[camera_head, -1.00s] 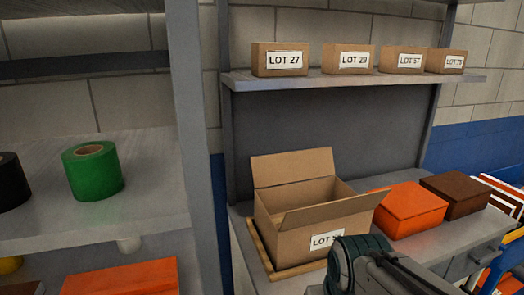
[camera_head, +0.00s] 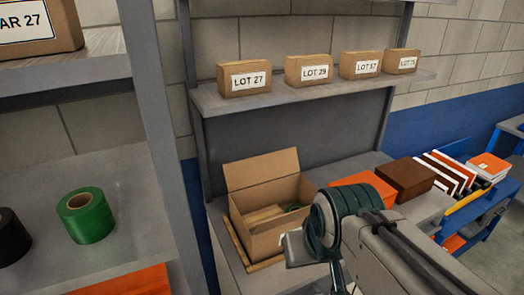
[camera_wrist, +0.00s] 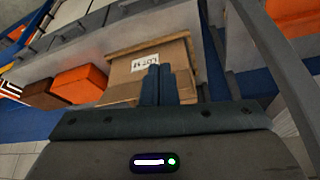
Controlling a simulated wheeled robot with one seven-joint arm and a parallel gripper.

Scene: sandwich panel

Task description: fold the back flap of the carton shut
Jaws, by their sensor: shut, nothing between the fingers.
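The open carton (camera_head: 264,242) stands on the bench, with its back flap (camera_head: 262,168) raised and leaning back. Brown contents and part of a green ring show inside it. My arm covers the carton's right front part in the head view, and my fingertips are hidden there. In the wrist view, my gripper (camera_wrist: 160,70) is shut and empty, its two dark fingers together in front of the carton (camera_wrist: 122,76) and its upside-down white label. I cannot tell whether the fingers touch the carton.
An orange box (camera_head: 362,184) and a brown box (camera_head: 405,177) stand right of the carton. A shelf (camera_head: 300,92) with several small labelled boxes hangs above it. A grey rack (camera_head: 160,150) with a green roll (camera_head: 86,214) stands close on the left.

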